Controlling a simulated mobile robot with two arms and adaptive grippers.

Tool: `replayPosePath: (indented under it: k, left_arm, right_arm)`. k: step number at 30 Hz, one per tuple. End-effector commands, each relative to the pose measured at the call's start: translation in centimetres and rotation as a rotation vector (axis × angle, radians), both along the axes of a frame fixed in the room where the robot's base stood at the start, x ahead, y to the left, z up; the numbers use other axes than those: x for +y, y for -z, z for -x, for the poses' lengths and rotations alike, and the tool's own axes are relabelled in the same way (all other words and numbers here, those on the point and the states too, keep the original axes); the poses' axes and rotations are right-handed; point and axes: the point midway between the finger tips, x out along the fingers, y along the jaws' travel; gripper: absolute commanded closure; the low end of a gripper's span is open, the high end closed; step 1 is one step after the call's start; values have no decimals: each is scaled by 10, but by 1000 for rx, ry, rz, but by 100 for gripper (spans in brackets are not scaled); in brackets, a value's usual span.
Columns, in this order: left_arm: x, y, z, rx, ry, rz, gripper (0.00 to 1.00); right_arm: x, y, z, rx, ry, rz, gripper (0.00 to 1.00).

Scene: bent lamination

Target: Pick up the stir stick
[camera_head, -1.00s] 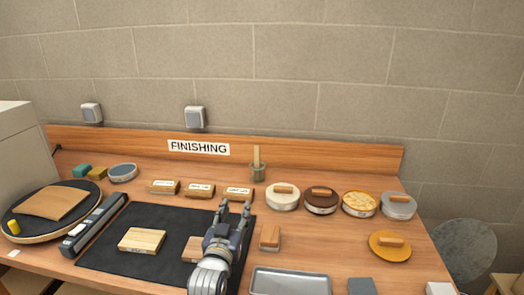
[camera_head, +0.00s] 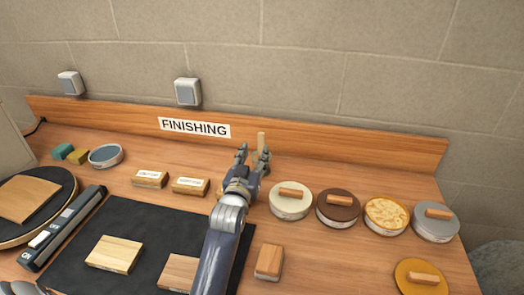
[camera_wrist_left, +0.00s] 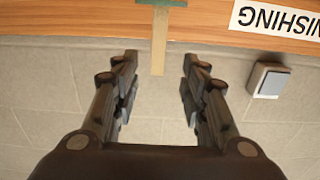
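The stir stick (camera_head: 261,140) is a thin pale wooden stick. It stands upright in a small holder near the backboard, and the holder is mostly hidden behind my left gripper (camera_head: 253,153). In the left wrist view the stick (camera_wrist_left: 159,42) appears upside down, between and beyond the two fingers. The open left gripper (camera_wrist_left: 160,62) has clear space on both sides of the stick and does not visibly touch it. A greenish edge of the holder (camera_wrist_left: 163,3) shows at the top.
Round lidded tins (camera_head: 290,202) stand in a row to the right. Labelled wooden blocks (camera_head: 190,186) lie to the left of my gripper. A dark mat (camera_head: 160,222) covers the front. The wooden backboard (camera_head: 340,163) and wall are close behind the stick.

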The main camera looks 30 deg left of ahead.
Motion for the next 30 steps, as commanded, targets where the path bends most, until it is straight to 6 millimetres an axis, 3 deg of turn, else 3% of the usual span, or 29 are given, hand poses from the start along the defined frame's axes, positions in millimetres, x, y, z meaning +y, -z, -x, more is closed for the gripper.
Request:
replayPosePath:
  k: [3, 13, 21, 30]
  left_arm:
    - [4, -1, -17, -1, 0, 0, 60]
    - [9, 0, -38, 0, 0, 0, 60]
    - [15, 5, -69, 0, -1, 1, 60]
    - [18, 7, -80, 0, 0, 1, 60]
  right_arm:
    - [-2, -4, 5, 7, -1, 3, 60]
    - [-2, -9, -4, -7, -1, 3, 60]
    - [-2, -18, -7, -13, -2, 2, 60]
    - [0, -20, -7, -11, -1, 0, 60]
